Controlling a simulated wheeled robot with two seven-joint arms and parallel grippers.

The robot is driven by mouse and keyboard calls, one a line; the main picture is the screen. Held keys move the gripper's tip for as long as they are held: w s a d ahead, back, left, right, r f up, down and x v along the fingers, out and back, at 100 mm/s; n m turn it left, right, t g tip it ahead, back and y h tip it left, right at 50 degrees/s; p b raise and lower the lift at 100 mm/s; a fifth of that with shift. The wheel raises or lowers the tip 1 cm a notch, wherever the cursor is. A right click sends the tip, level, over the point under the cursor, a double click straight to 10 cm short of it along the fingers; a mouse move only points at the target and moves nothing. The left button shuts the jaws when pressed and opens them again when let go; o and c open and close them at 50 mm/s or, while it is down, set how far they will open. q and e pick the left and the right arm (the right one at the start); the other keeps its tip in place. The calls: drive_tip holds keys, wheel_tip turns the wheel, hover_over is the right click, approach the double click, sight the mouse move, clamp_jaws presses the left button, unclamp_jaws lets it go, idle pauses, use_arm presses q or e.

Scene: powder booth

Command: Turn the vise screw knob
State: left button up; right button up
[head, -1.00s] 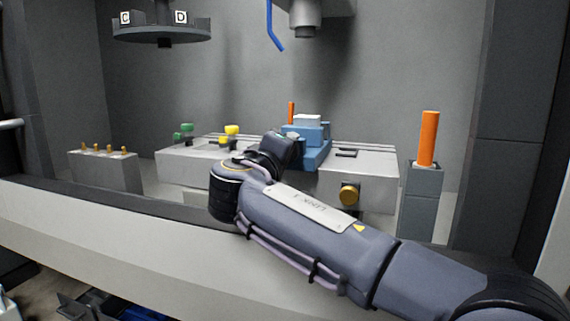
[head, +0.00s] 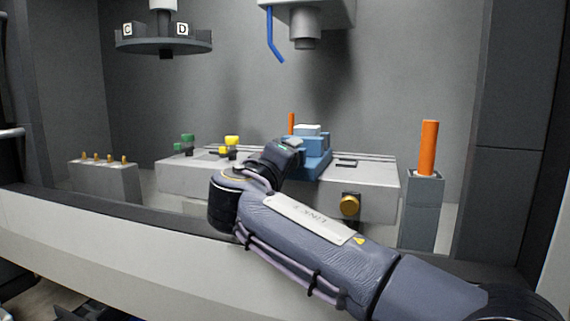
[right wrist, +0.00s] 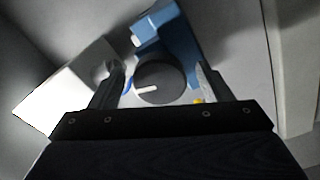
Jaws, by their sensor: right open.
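The blue vise (head: 318,163) stands on the light grey table block in the head view, with a white piece (head: 307,129) on top. My right arm crosses in front and hides its near side. In the right wrist view the dark round screw knob (right wrist: 161,84) with a white pointer mark lies between the fingers of my right gripper (right wrist: 158,77). The fingers are open, one on each side of the knob, with gaps visible. The blue vise body (right wrist: 172,40) shows behind the knob. My left gripper is not in view.
A brass knob (head: 350,204) is on the block's front. An orange cylinder (head: 428,148) stands on a grey post at right. Green (head: 187,139) and yellow (head: 231,141) clamps sit at left. A tool disc (head: 165,46) and spindle (head: 305,36) hang above. The booth sill runs in front.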

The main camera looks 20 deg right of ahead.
drive_tip(key=p+v, duration=0.1)
drive_tip(key=v, duration=0.6)
drive_tip(key=shift+s+a, duration=0.25)
drive_tip(key=shift+s, duration=0.1)
